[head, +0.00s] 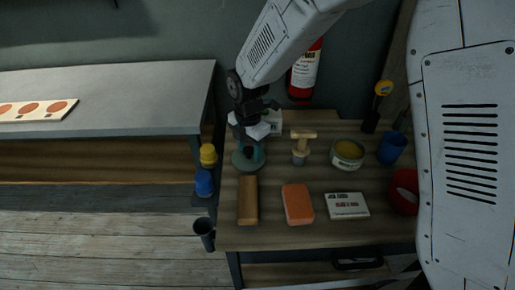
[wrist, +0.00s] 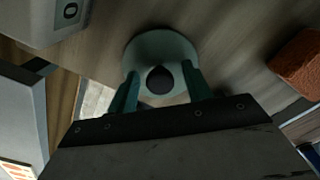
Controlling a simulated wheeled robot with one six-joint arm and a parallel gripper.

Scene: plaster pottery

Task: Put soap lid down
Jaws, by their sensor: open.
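The soap lid is a round, pale grey-green disc (head: 240,164) with a dark knob in its middle. In the head view it is at the left back of the wooden table, and it appears to rest on the tabletop. In the wrist view the lid (wrist: 160,47) is straight ahead. My gripper (wrist: 160,86) is open, with one teal finger on each side of the knob and gaps visible between. In the head view my gripper (head: 251,150) is over the lid and hides part of it.
The wooden table (head: 275,235) also holds a brown block (head: 248,200), an orange sponge (head: 298,204), a white box (head: 347,206), a tin (head: 347,154), a wooden-handled tool (head: 300,150) and a blue cup (head: 392,148). A white device (wrist: 50,20) stands close to the lid. Yellow (head: 208,155) and blue (head: 204,183) containers sit left.

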